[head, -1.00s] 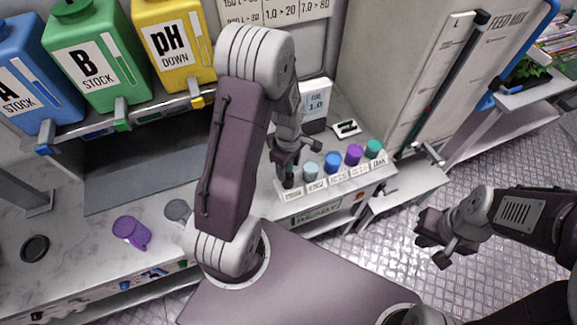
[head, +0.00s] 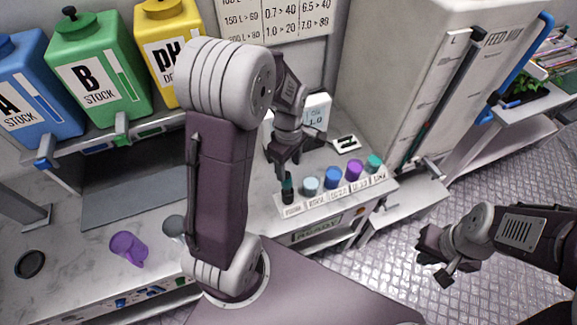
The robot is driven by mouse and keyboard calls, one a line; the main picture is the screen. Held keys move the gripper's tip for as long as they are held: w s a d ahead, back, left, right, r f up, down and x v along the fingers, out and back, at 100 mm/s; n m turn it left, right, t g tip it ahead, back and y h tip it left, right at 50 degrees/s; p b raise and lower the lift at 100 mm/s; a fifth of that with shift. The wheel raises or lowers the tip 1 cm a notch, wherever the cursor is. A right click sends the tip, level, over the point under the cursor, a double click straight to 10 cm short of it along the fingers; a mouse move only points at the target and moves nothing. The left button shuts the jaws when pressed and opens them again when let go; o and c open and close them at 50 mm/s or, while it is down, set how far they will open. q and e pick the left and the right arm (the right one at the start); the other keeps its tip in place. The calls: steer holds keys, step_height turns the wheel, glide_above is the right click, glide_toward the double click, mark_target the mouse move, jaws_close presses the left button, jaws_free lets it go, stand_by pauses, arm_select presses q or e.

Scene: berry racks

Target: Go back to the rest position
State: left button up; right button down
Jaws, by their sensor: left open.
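My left gripper (head: 283,164) is open and empty, just above the dark teal-topped vial (head: 287,190) at the left end of the labelled rack. The vial stands upright in the rack (head: 327,198), apart from the fingers as far as I can see. My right gripper (head: 434,262) hangs over the metal floor at the right, its fingers apart and nothing between them.
Several coloured caps, including a blue one (head: 333,177), fill the rack's other slots. A small display (head: 317,111) stands behind. A purple cup (head: 128,247) and a partly hidden grey cup (head: 173,228) are on the left counter. Stock tanks (head: 98,66) stand above.

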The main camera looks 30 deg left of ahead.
stand_by(0.5)
arm_select(q)
steer(key=shift+s+d+f+m, duration=0.1)
steer(key=shift+s+d+m, duration=0.1)
steer(key=shift+m, duration=0.1)
steer(key=s+d+f+m+t+b, duration=0.1)
steer(key=s+d+m, duration=0.3)
steer(key=s+m, duration=0.4)
steer(key=f+m+b, duration=0.1)
steer(key=m, duration=0.6)
steer(key=shift+d, duration=0.15)
steer(key=shift+f, duration=0.1)
